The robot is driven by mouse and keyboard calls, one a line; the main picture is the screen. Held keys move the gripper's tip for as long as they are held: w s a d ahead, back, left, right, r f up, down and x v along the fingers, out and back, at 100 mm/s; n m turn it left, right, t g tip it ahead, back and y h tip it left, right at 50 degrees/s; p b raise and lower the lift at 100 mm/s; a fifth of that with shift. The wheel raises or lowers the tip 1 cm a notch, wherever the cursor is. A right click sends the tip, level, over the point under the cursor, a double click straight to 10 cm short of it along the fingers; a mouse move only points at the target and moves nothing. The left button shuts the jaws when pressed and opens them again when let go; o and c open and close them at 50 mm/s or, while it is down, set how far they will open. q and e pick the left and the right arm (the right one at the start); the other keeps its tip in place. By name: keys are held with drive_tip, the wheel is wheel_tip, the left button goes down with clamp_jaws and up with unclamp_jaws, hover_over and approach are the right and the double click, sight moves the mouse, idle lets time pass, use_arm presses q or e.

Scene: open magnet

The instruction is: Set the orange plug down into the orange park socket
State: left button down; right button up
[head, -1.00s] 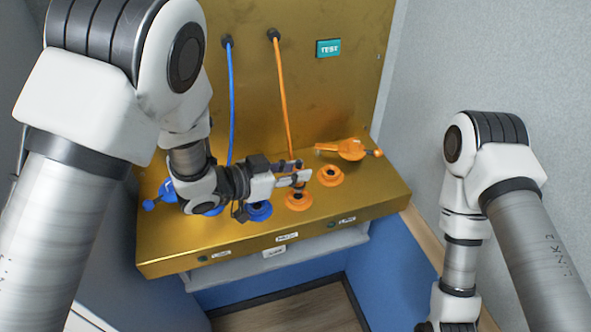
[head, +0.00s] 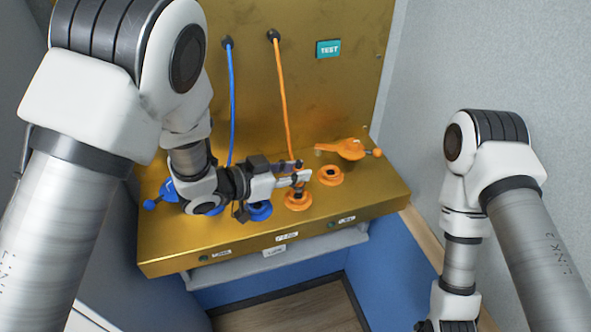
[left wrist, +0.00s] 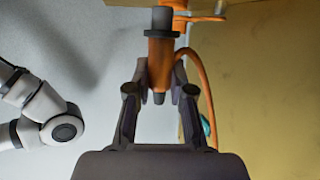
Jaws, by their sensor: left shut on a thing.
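My left gripper (head: 298,176) is shut on the orange plug (left wrist: 160,62), which shows between the fingers in the left wrist view with a dark collar and dark end. An orange cable bends away beside it. In the head view the gripper is over the front orange socket (head: 291,204), and the plug is mostly hidden by the fingers. I cannot tell whether the plug touches that socket. A second orange socket (head: 330,178) is just behind and to the right. I cannot read which one is the park socket. My right gripper is outside the view.
An orange handled part (head: 350,149) lies at the back right of the gold bench (head: 385,196). A blue socket (head: 260,212) and blue handled part (head: 166,192) are left, partly behind my arm. Blue and orange cables (head: 282,95) hang from the panel, beside a teal TEST sign (head: 328,48).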

use_arm(q)
drive_tip(key=shift+f+b, duration=0.4)
drive_tip(key=shift+f, duration=0.15)
drive_tip(key=shift+f, duration=0.8)
idle(0.6)
drive_tip(key=c, duration=0.9)
unclamp_jaws()
drive_tip(key=shift+c, duration=0.2)
